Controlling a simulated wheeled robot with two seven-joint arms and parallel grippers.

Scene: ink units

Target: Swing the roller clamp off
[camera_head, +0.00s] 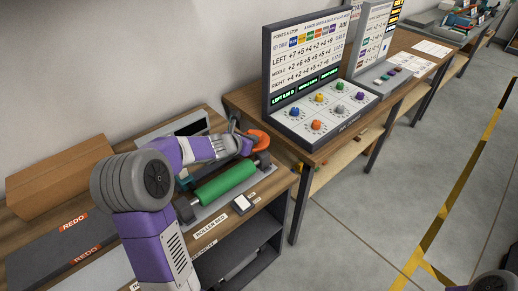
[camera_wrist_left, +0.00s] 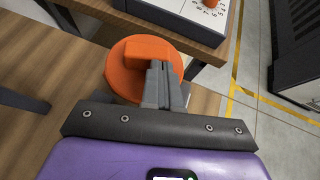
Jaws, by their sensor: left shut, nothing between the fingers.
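The orange clamp piece (camera_head: 259,139) stands at the far right end of the roller bed (camera_head: 212,213), beside the green roller (camera_head: 226,183). In the left wrist view the clamp piece (camera_wrist_left: 122,75) is a round orange disc with a raised orange block. My left gripper (camera_head: 238,143) reaches in from the left above the back of the bed. Its fingers (camera_wrist_left: 168,78) are shut with nothing between them. They overlap the right part of the orange disc and lie against or just in front of the block; contact cannot be told. My right gripper is not in view.
A panel with coloured knobs (camera_head: 322,114) stands on the neighbouring table to the right, close past the clamp. A small white-faced device (camera_head: 242,204) sits at the bed's front edge. A cardboard box (camera_head: 60,174) and a dark case (camera_head: 60,240) are at left.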

